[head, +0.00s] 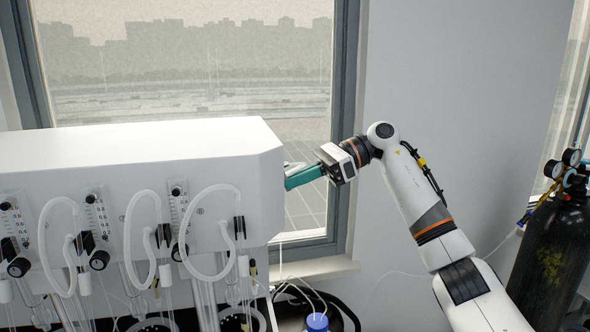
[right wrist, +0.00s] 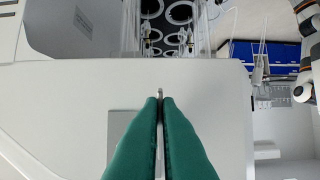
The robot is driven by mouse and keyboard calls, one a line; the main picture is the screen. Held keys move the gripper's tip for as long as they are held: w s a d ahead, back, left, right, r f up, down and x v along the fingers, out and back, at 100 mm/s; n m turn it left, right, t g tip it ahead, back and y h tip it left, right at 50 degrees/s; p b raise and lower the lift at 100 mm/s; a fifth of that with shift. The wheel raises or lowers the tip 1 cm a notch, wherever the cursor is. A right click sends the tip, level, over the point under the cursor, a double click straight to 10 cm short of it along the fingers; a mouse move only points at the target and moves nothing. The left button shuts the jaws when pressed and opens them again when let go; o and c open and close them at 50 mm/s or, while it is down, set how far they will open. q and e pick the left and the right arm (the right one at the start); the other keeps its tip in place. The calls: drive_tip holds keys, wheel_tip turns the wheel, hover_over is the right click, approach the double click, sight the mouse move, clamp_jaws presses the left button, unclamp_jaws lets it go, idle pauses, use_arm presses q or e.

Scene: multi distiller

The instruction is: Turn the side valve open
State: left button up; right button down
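The distiller is a long white box (head: 140,155) on the left in the head view. Its side panel (right wrist: 70,90) fills the middle of the right wrist view. My right gripper (head: 288,181) has green fingers and reaches the box's right side from the right. In the right wrist view its fingers (right wrist: 160,98) are nearly together, with a thin strip between them. A small metal piece, the side valve's handle (right wrist: 160,92), shows between the fingertips. The rest of the valve is hidden by the fingers. My left gripper is not seen.
Clear hoses (head: 140,240), flow meters and black knobs (head: 98,260) line the box's front. A blue-capped bottle (head: 317,322) and dark hoses stand below its right end. A dark gas cylinder (head: 555,250) with gauges stands far right. A window (head: 190,60) is behind.

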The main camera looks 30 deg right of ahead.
drive_tip(key=shift+r+g+h+p, duration=0.7)
drive_tip(key=shift+h+p, duration=0.5)
drive_tip(key=shift+h, duration=1)
drive_tip(key=shift+r+g+h+p, duration=0.5)
drive_tip(key=shift+r+h+p, duration=0.55)
drive_tip(key=shift+h, duration=1.15)
drive_tip(key=shift+r+g+h+p, duration=0.6)
drive_tip(key=shift+h+p, duration=0.8)
drive_tip(key=shift+h, duration=0.8)
drive_tip(key=shift+a, duration=0.1)
drive_tip(key=c, duration=1.6)
unclamp_jaws()
drive_tip(key=shift+c, duration=0.2)
wheel_tip(320, 180, up, 12)
